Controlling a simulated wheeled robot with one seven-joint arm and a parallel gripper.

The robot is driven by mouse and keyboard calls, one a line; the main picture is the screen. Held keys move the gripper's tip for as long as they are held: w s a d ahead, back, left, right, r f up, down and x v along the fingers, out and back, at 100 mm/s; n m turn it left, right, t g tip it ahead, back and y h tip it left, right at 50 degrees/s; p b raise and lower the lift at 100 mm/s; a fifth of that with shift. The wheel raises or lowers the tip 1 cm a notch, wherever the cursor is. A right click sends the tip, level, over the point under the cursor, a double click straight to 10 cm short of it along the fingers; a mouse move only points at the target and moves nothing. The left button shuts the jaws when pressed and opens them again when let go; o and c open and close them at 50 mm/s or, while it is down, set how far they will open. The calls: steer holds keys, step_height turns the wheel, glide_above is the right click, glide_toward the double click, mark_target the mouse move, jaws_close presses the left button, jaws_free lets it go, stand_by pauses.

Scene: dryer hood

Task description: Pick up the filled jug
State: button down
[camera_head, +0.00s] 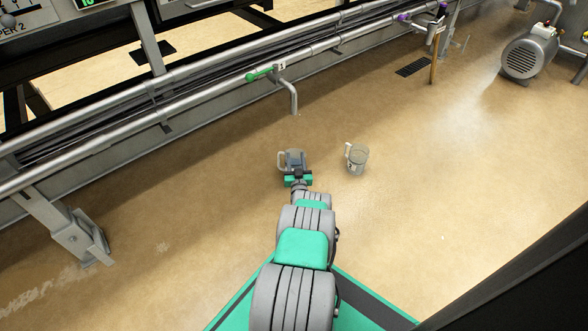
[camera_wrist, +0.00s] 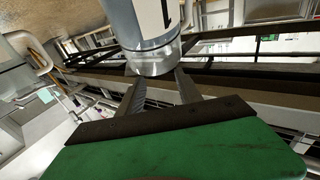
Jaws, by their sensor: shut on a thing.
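A jug with a blue-grey body (camera_head: 294,158) is at the end of my arm in the head view, its pale handle on the left. In the wrist view the jug (camera_wrist: 150,35) shows a grey body, a dark mark and a clear, shiny end between the fingers. My gripper (camera_head: 297,173) is shut on this jug; its dark fingers (camera_wrist: 160,82) show on both sides in the wrist view. A second, clear jug (camera_head: 358,159) stands apart to the right, handle on its left. The held jug's height above the floor is hard to tell.
A downturned pipe spout (camera_head: 292,97) with a green-handled valve (camera_head: 259,75) is behind the held jug. Long rails and pipes (camera_head: 190,90) run along the back left. A motor (camera_head: 529,54) stands at upper right. The wet, tan floor (camera_head: 430,190) is mostly clear.

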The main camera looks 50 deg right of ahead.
step_height(320, 180, up, 6)
steer(key=a+p, duration=0.2)
steer(key=p, duration=0.4)
steer(key=shift+s+g+y+p, duration=0.3)
steer(key=shift+s, duration=0.1)
steer(key=shift+c, duration=2.2)
jaws_free()
steer(key=shift+d+r, duration=0.1)
